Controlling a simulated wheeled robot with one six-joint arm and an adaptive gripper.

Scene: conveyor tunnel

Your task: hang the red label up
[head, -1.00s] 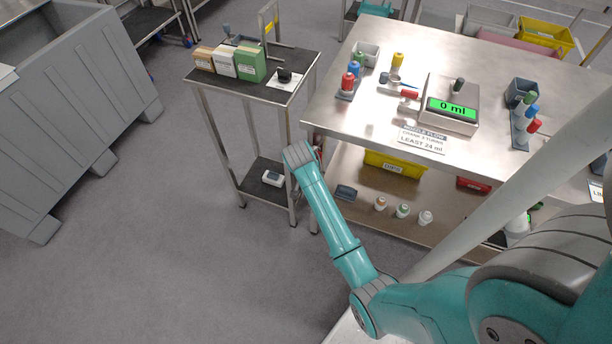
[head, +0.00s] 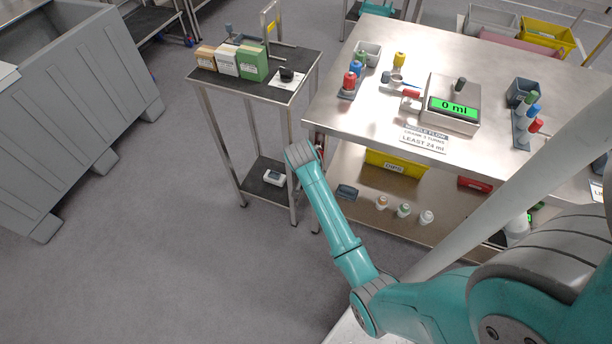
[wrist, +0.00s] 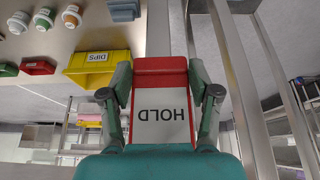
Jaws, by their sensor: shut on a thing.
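The red label (wrist: 160,66) is a flat tag with a red band and a white face that reads HOLD, upside down in the wrist view. My gripper (wrist: 162,98) is shut on it, with one finger at each side edge. In the head view only a sliver of the label (head: 320,143) shows beside the wrist of my arm, at the left end of the steel table. My fingers are hidden there. I cannot tell whether the label touches anything besides my fingers.
A small black-topped cart (head: 292,98) with boxes and an upright post stands left of the steel table (head: 340,120). A yellow DIPS bin (head: 398,162) and small bottles are on the table's lower shelf. A grey bin (head: 75,110) is far left; floor between is clear.

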